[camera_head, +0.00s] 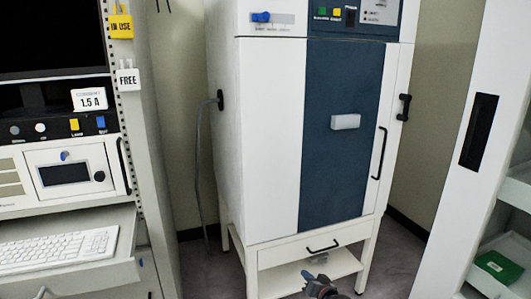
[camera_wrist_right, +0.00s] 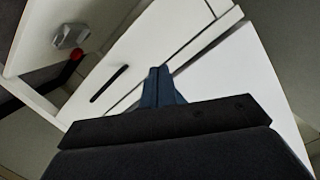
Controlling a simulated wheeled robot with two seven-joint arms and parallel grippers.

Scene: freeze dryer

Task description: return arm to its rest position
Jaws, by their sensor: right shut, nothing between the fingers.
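My right gripper (camera_head: 315,278) shows at the bottom of the head view, low in front of the freeze dryer's stand. It is shut and empty. In the right wrist view its blue fingers (camera_wrist_right: 160,86) are together above the dark gripper body, with pale panels beyond them. The freeze dryer (camera_head: 268,140) is a white cabinet with a dark blue front panel, and its door looks closed. My left gripper is not in the head view.
An instrument rack with a keyboard shelf (camera_head: 60,250) stands at the left. A white cabinet (camera_head: 470,150) with open shelves and a green box (camera_head: 498,266) stands at the right. A drawer (camera_head: 315,246) is under the dryer. Some floor shows between dryer and right cabinet.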

